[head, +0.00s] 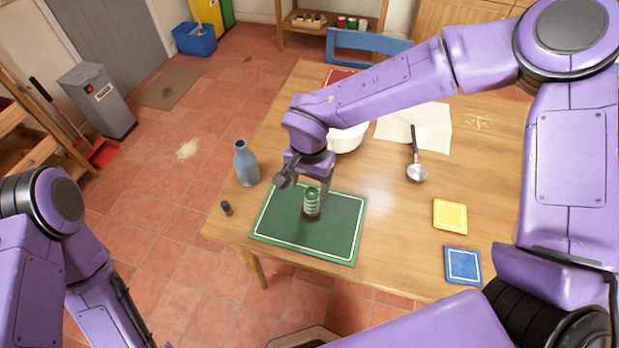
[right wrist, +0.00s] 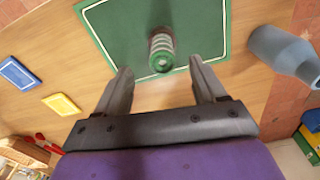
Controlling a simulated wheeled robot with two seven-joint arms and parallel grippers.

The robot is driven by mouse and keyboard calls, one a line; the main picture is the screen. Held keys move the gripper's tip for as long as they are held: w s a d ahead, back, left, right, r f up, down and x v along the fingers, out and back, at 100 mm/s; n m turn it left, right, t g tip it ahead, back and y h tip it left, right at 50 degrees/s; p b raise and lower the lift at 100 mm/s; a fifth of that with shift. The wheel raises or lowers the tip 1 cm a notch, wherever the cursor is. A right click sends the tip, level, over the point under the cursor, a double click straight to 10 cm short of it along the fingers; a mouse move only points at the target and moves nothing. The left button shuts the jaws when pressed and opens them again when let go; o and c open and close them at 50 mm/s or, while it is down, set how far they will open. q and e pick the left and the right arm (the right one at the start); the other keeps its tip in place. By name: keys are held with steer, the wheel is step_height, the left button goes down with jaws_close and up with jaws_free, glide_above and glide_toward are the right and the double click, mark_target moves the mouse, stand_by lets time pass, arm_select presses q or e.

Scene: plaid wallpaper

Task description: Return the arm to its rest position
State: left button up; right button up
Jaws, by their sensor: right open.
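My right gripper (head: 306,181) is above the near left part of the wooden table. In the right wrist view its two fingers (right wrist: 160,80) are spread apart with nothing between them. A green-and-white banded cylinder (head: 312,205) stands on the green mat (head: 338,246), just below the gripper in the head view. In the right wrist view the cylinder (right wrist: 161,55) stands beyond the fingertips, apart from them. My left arm shows at the left edge of the head view, but its gripper does not show.
A blue-grey bottle (head: 246,165) stands left of the mat, with a small dark object (head: 226,208) near it. A white bowl (head: 348,138) is behind the right arm. A ladle (head: 416,170), a yellow square (head: 450,217) and a blue square (head: 463,265) lie to the right.

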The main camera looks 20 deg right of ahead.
step_height(320, 180, up, 2)
stand_by(0.5)
